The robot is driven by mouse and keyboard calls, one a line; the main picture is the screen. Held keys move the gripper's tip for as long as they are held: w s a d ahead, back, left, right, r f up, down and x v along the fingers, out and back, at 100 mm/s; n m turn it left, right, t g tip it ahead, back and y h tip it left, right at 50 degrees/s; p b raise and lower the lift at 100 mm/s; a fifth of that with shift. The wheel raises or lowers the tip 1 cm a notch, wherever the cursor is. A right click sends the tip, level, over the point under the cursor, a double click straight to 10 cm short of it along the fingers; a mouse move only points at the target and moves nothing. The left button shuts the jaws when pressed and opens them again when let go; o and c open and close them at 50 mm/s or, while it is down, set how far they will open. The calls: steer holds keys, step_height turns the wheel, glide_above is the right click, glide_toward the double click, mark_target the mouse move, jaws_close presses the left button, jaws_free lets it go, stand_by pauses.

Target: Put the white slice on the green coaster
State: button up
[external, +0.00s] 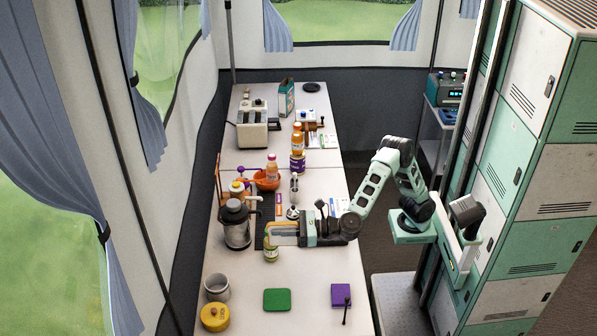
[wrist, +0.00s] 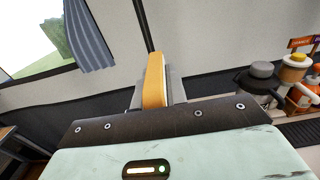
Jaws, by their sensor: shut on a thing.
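My gripper (external: 298,234) points left over the table, shut on the white slice (external: 284,239). The slice has a pale face and an orange-brown edge. In the wrist view the slice (wrist: 155,82) stands up edge-on beyond the dark gripper front; the fingertips are mostly hidden there. The green coaster (external: 277,299) lies flat and bare on the table, nearer the camera than my gripper and apart from it.
A small jar (external: 271,252) stands just below the slice in the picture. A French press (external: 235,226) is to the left. A grey mug (external: 217,287) and a yellow-lidded pot (external: 214,316) stand left of the coaster, a purple square (external: 341,295) to its right.

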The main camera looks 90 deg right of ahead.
steer(key=b, duration=0.1)
glide_above(285, 292)
step_height(285, 292, down, 20)
steer(key=shift+w+d+f+b, duration=0.15)
steer(key=shift+f+b, duration=0.25)
steer(key=shift+f, duration=1.8)
steer(key=shift+f, duration=0.15)
steer(key=o, duration=0.8)
steer(key=shift+r, duration=0.2)
steer(key=s, duration=1.2)
